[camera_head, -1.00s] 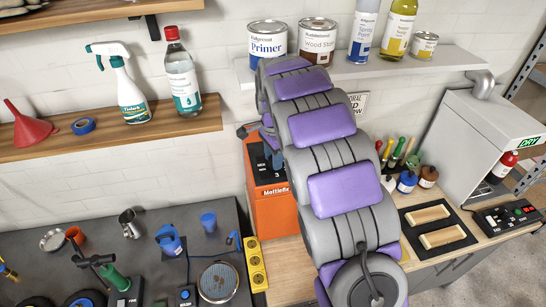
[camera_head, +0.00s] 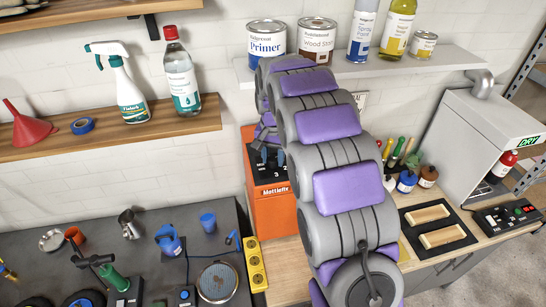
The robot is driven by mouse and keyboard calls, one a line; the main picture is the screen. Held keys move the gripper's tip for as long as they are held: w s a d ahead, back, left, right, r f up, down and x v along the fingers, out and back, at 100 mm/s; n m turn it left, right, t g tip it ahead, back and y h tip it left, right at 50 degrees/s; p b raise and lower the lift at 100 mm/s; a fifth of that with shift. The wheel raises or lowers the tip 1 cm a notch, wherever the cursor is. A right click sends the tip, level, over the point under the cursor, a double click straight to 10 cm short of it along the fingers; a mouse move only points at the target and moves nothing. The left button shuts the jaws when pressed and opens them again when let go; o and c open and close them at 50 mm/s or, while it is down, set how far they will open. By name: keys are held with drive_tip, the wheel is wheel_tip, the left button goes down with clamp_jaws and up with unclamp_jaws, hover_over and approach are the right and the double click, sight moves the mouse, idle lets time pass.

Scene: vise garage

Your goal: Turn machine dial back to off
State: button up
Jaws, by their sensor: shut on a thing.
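The orange machine (camera_head: 272,213) stands on the wooden bench against the wall, with a black panel (camera_head: 266,172) on its upper front. My gripper (camera_head: 268,160) is at this panel, its dark fingers pointing down against it. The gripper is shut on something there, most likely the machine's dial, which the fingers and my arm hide. The dial's setting cannot be read. My grey and purple arm covers the right side of the machine.
A shelf with cans and bottles, including the Primer can (camera_head: 266,39), hangs above the machine. A yellow power strip (camera_head: 255,265) lies at the machine's lower left. A grey DRY cabinet (camera_head: 480,150) and a black control box (camera_head: 506,216) stand to the right.

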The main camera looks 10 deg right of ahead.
sight(272, 158)
drive_tip(key=n, duration=0.7)
drive_tip(key=shift+w+r, duration=0.15)
drive_tip(key=shift+w, duration=0.05)
drive_tip(key=n, duration=0.4)
drive_tip(key=shift+n+p, duration=0.35)
drive_tip(key=shift+n, duration=1.45)
drive_tip(key=o, duration=1)
drive_tip(key=shift+o, duration=0.2)
drive_tip(key=shift+s, duration=0.1)
wheel_tip(272, 158, up, 17)
